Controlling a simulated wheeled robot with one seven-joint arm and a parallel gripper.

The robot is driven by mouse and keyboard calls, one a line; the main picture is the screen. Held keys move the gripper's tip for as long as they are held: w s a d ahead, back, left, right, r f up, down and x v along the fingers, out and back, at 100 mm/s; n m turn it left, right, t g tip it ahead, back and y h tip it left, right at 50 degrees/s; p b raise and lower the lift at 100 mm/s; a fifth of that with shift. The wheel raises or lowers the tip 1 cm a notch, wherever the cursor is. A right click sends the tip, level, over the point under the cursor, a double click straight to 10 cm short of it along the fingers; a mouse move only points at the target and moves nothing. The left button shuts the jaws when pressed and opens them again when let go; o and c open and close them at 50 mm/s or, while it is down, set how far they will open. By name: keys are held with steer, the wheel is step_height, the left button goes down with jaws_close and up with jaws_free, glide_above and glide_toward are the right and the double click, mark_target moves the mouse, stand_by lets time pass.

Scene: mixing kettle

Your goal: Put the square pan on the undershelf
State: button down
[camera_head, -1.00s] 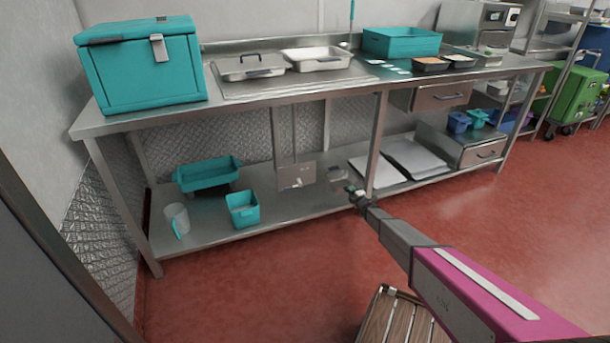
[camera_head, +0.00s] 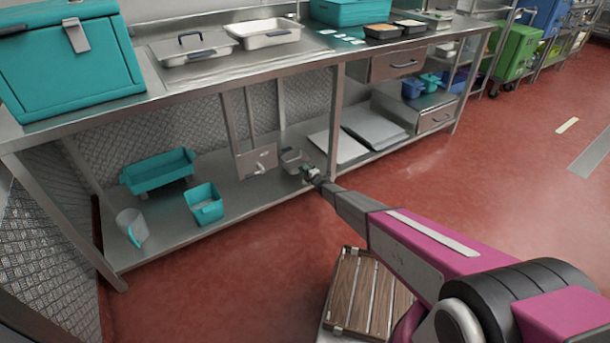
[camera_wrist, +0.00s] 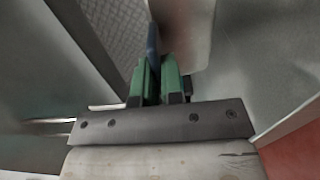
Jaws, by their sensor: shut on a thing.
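The square pan (camera_head: 293,158) appears as a small grey pan just beyond my gripper (camera_head: 312,174), above the undershelf (camera_head: 245,208). I cannot tell whether the pan touches the shelf. In the wrist view, my gripper (camera_wrist: 158,82) has its green fingers shut on the narrow dark blue handle (camera_wrist: 152,45). A pale, smooth surface (camera_wrist: 187,30), likely the pan, shows beyond the fingers. Most of the pan lies outside the wrist view.
A flat pale panel (camera_head: 257,158) shows left of the pan. A teal bin (camera_head: 205,204), teal tray (camera_head: 157,170) and jug (camera_head: 131,226) stand on the shelf's left. Flat grey trays (camera_head: 374,124) lie right of a table leg (camera_head: 336,110). A slatted wooden stool (camera_head: 365,290) stands in front.

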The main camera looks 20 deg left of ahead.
steer(key=shift+f, duration=1.7)
steer(key=c, duration=1.2)
jaws_free()
steer(key=shift+c, duration=0.2)
